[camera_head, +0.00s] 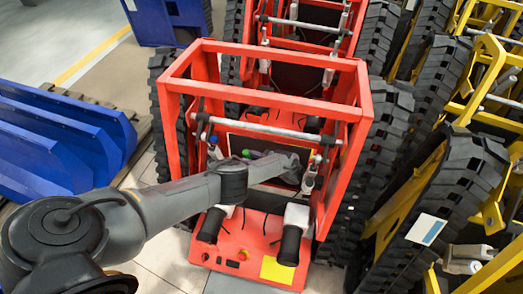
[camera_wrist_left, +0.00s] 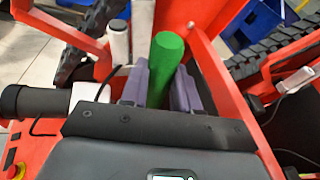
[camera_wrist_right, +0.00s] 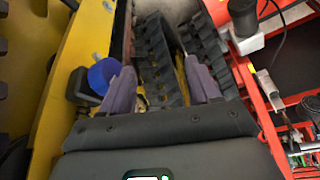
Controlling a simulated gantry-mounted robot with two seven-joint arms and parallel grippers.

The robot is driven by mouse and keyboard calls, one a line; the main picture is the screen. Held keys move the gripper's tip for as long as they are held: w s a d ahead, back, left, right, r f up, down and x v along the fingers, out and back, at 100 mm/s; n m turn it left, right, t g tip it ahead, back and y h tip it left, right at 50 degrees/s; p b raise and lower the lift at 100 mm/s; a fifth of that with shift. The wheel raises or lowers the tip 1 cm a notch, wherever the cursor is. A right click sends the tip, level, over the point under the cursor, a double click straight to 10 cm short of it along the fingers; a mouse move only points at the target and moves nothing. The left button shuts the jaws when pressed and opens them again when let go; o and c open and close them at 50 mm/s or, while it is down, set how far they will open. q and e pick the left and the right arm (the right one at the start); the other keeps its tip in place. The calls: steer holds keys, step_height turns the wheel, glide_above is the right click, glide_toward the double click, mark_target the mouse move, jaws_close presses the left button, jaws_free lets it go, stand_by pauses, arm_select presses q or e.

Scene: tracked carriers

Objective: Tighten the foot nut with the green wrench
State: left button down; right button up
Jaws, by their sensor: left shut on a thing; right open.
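The green wrench shows in the left wrist view as a thick green handle (camera_wrist_left: 165,62) standing up between the two grey-purple fingers. My left gripper (camera_wrist_left: 160,82) is shut on it. In the head view the left arm reaches in over the red carrier (camera_head: 280,48), and a small green piece (camera_head: 246,153) shows just behind the arm; I cannot tell if it is the wrench. The wrench's jaw end is hidden. I cannot make out the foot nut. My right gripper (camera_wrist_right: 160,88) is open and empty, beside a yellow frame and black tracks; it does not show in the head view.
Red frame bars and grey cross rods surround the left gripper. A blue cylinder (camera_wrist_right: 103,75) is close to the right gripper's left finger. Yellow tracked carriers (camera_head: 460,170) stand at the right, blue ones (camera_head: 60,140) at the left. Open floor (camera_head: 165,275) shows at the lower left.

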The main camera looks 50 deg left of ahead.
arm_select(q)
steer(key=shift+a+f, duration=0.15)
steer(key=shift+a, duration=0.2)
steer(key=shift+s, duration=0.1)
arm_select(e)
steer(key=shift+w, duration=0.25)
arm_select(q)
steer(key=shift+s+d, duration=0.1)
steer(key=shift+d, duration=0.05)
arm_select(e)
steer(key=shift+s+d, duration=0.15)
arm_select(q)
steer(key=shift+s+a+p, duration=0.35)
steer(key=shift+a+p, duration=0.3)
steer(key=shift+p, duration=0.05)
steer(key=s+d+f+n+y+b, duration=0.4)
steer(key=s+d+f+n+b, duration=0.1)
steer(key=s+f+n, duration=0.5)
steer(key=shift+s+d+f, duration=0.3)
steer(key=shift+s+f, duration=0.05)
steer(key=shift+s, duration=0.4)
arm_select(e)
steer(key=f, duration=0.3)
steer(key=shift+a+f, duration=0.2)
steer(key=shift+f, duration=0.2)
